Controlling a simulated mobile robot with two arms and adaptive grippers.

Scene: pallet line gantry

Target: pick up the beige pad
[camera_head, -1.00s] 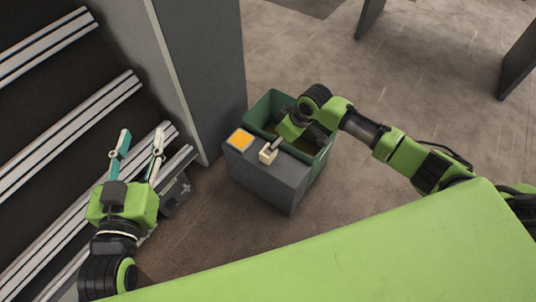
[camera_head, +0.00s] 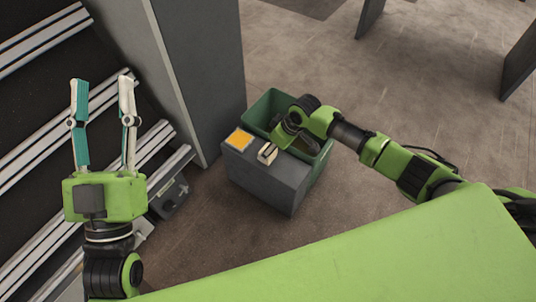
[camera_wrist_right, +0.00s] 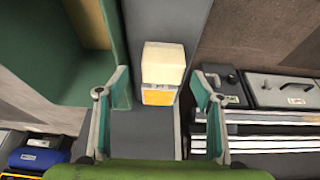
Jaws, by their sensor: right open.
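The beige pad (camera_head: 267,153) is a small block on top of the grey box (camera_head: 262,181), in front of the green bin. In the right wrist view the beige pad (camera_wrist_right: 164,63) lies ahead, between the open fingers of my right gripper (camera_wrist_right: 160,88) and apart from both. In the head view my right gripper (camera_head: 281,145) is over the pad's right side, partly hidden by its own wrist. My left gripper (camera_head: 103,84) is open and empty over the rails at the left.
The green bin (camera_head: 268,104) stands right behind the box. A grey pillar (camera_head: 200,75) rises close at the left. Rails (camera_head: 160,150) fill the left side. Open floor (camera_head: 430,80) lies at the right.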

